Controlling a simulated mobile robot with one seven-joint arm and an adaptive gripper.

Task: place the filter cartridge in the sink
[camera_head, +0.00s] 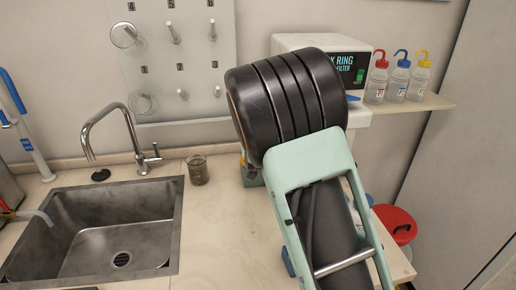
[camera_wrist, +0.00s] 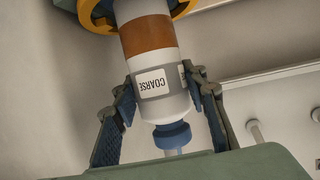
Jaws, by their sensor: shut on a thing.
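The filter cartridge (camera_wrist: 150,75) fills the middle of the wrist view. It is a white cylinder with a brown band, a grey band labelled COARSE and a blue cap at its near end. My gripper (camera_wrist: 162,88) is shut on it, one finger on each side. A yellow-orange ring (camera_wrist: 181,9) surrounds its far end; whether they touch is unclear. In the head view my arm hides the cartridge and most of the gripper. The steel sink (camera_head: 100,232) is at the left of the counter, with its drain showing.
A curved faucet (camera_head: 128,125) stands behind the sink, with a dark-filled beaker (camera_head: 198,170) to its right. A white machine (camera_head: 300,41) with a RING FILTER screen is behind my arm. Bottles stand on a shelf (camera_head: 425,101) at right. A red-lidded bin (camera_head: 396,222) is below.

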